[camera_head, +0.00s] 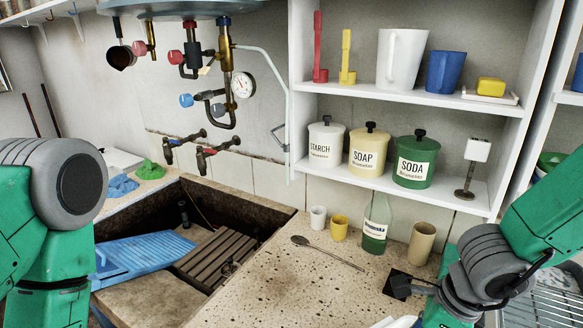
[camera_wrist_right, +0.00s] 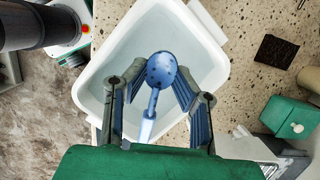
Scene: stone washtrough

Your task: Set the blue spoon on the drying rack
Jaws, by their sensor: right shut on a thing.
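A wire rack (camera_head: 548,302), which looks like the drying rack, is at the lower right, partly hidden by my right arm. My left arm is at the left edge; its gripper is out of view.
A stone trough (camera_head: 275,212) holds a blue washboard (camera_head: 140,256). On the speckled counter are a metal spoon (camera_head: 325,252), a green bottle (camera_head: 375,226), small cups and a tan beaker (camera_head: 421,243). Shelves with labelled canisters (camera_head: 370,150) stand behind.

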